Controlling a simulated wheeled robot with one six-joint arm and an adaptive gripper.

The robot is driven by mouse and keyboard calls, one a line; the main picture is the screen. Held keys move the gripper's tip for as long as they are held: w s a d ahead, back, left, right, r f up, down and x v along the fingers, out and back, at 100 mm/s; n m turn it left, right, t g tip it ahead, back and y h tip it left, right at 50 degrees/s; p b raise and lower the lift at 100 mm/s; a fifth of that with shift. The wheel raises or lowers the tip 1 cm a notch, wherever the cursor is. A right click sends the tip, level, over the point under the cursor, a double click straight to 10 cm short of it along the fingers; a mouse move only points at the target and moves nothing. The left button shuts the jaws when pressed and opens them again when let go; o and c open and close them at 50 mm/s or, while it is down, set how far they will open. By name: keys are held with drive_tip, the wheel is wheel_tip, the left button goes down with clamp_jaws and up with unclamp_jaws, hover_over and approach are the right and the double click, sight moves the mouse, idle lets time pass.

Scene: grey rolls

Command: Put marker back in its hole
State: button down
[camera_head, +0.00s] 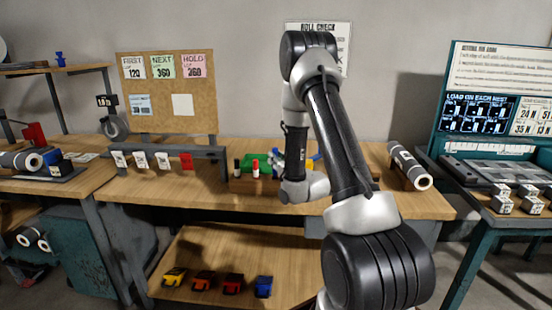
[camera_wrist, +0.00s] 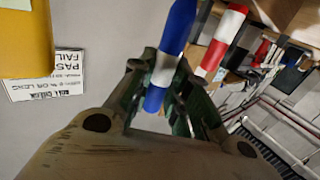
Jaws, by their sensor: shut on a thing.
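My gripper (camera_wrist: 166,78) is shut on a blue marker with a white band (camera_wrist: 179,28) in the wrist view, its dark green fingers on either side of it. A red-and-white marker (camera_wrist: 221,45) stands just right of it there, apart from the fingers. In the head view, a red-topped marker (camera_head: 255,168) and a black-topped marker (camera_head: 237,168) stand upright in a low wooden block (camera_head: 250,186) on the bench. My wrist is beside the block's right part, and my arm hides what lies behind it. The holes cannot be made out.
A grey roll (camera_head: 409,166) lies at the bench's right. A yellow surface (camera_wrist: 25,40) fills the wrist view's upper left.

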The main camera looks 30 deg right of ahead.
drive_tip(key=shift+f, duration=0.55)
drive_tip(key=shift+f, duration=0.35)
drive_tip(key=shift+f, duration=1.55)
drive_tip(key=c, duration=1.3)
unclamp_jaws()
drive_tip(key=s, duration=0.7)
drive_tip(key=shift+s, duration=0.25)
